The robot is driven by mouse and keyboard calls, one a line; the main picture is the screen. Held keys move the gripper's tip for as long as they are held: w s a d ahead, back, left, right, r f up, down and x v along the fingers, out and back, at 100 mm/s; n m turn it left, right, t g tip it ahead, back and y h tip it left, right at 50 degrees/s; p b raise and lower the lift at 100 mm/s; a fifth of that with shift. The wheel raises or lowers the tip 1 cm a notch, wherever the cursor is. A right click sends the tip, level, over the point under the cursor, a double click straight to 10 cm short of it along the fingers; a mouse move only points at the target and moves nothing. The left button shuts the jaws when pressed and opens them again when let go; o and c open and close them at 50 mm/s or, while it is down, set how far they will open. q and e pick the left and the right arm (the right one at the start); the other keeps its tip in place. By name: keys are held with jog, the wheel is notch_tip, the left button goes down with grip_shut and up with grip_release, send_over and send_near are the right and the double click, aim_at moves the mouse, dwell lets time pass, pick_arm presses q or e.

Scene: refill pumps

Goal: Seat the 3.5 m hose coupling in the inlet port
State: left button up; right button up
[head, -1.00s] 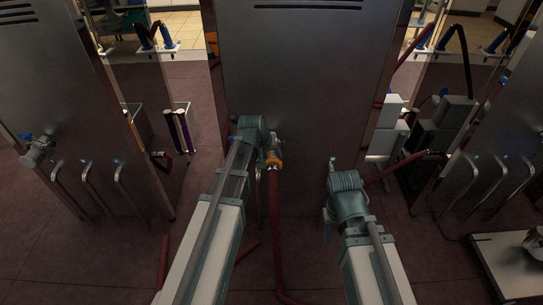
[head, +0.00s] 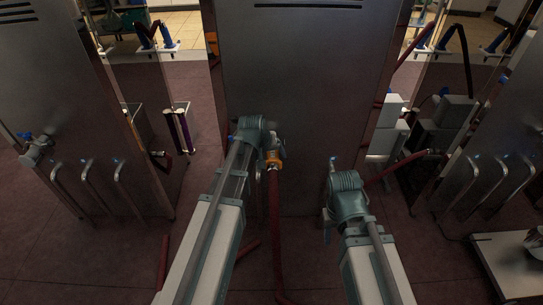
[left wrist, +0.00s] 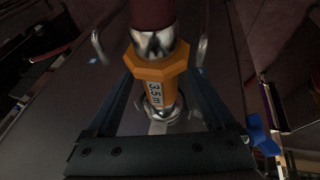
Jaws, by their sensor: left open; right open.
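The orange 3.5 m hose coupling (left wrist: 156,88), with metal collars and a red hose (left wrist: 152,12), shows between my left gripper's fingers in the left wrist view. Its end meets a round metal fitting (left wrist: 160,115), which seems to be the inlet port; the coupling hides how deep it sits. In the head view the coupling (head: 273,160) is at the central cabinet's front, with its hose (head: 274,225) hanging down. My left gripper (head: 268,142) is open, one finger on each side of the coupling. My right gripper (head: 345,183) is open and apart from it, to the right; its fingertips are hard to make out.
The central metal cabinet (head: 300,80) stands close in front of both arms. Similar cabinets with curved handles stand at the left (head: 70,100) and right (head: 500,150). A pale low platform (head: 505,265) is at the lower right. Other red hose pieces (head: 163,262) are on the floor.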

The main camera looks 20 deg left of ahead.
pick_arm(q)
jog(key=shift+r, duration=0.1)
jog(key=p+v, duration=1.2)
jog(key=v, duration=0.1)
jog(key=shift+r, duration=0.25)
jog(key=shift+s, duration=0.1)
jog(key=s+d+f+m+g+y, duration=0.25)
jog(key=s+d+m+g, duration=0.4)
jog(key=s+d, duration=1)
notch_tip(320, 180, up, 13)
jog(key=s+a+m+t+p, duration=0.1)
jog(key=p, duration=1.1)
jog(key=shift+s+a+p, duration=0.25)
jog(key=shift+s+p, duration=0.1)
jog(key=shift+p, duration=0.05)
jog(key=shift+f, duration=0.15)
